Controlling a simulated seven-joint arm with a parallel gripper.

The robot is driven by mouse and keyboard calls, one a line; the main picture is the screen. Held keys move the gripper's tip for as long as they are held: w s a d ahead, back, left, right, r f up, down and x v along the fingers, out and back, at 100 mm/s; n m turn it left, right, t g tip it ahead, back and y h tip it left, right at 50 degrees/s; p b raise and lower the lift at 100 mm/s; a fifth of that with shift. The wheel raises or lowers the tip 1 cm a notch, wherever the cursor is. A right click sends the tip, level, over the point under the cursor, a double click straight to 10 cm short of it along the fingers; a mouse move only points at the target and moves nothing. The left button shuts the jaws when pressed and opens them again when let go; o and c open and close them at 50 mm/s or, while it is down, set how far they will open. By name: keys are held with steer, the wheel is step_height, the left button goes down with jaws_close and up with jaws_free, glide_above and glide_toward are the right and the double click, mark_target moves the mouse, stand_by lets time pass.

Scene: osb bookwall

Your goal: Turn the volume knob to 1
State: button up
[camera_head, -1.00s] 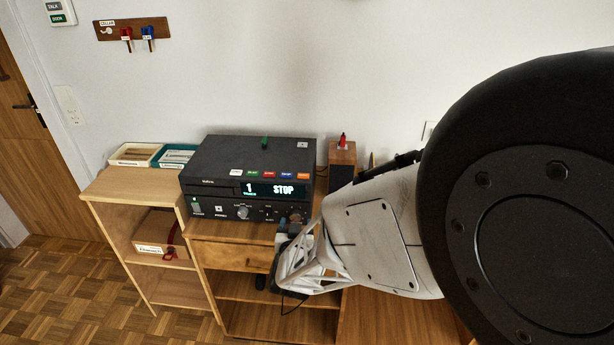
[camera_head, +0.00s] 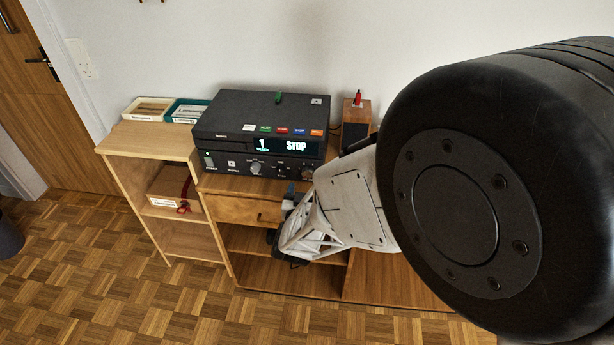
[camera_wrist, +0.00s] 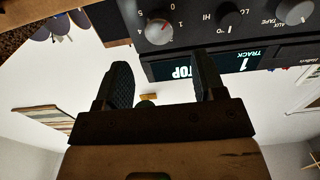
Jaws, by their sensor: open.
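The black player (camera_head: 262,128) stands on the wooden cabinet, its display reading 1 and STOP. In the wrist view its front is upside down. A grey knob (camera_wrist: 158,31) with numbers around it, 0, 1, 4 and 5 legible, is at the upper left; it carries a small red mark, and its name label is not readable. My gripper (camera_wrist: 163,78) is open and empty, its two dark fingers apart and overlapping the display area, clear of the numbered knob. In the head view my gripper (camera_head: 292,203) is low before the player's right front, partly hidden by my arm.
An AUX/TAPE knob (camera_wrist: 292,11) and a HI/LO control (camera_wrist: 229,18) share the panel. A speaker box (camera_head: 356,115) with a red item stands right of the player. Trays (camera_head: 148,109) top the left shelf (camera_head: 135,138). Open parquet floor (camera_head: 130,300) lies in front.

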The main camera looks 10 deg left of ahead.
mark_target(308, 175)
steer(key=shift+w, duration=3.25)
steer(key=c, duration=0.9)
steer(key=shift+m, duration=0.3)
steer(key=m, duration=0.4)
steer(key=shift+d+m, duration=0.1)
steer(key=shift+m, duration=0.3)
steer(key=m, duration=0.5)
steer(key=shift+f, duration=0.1)
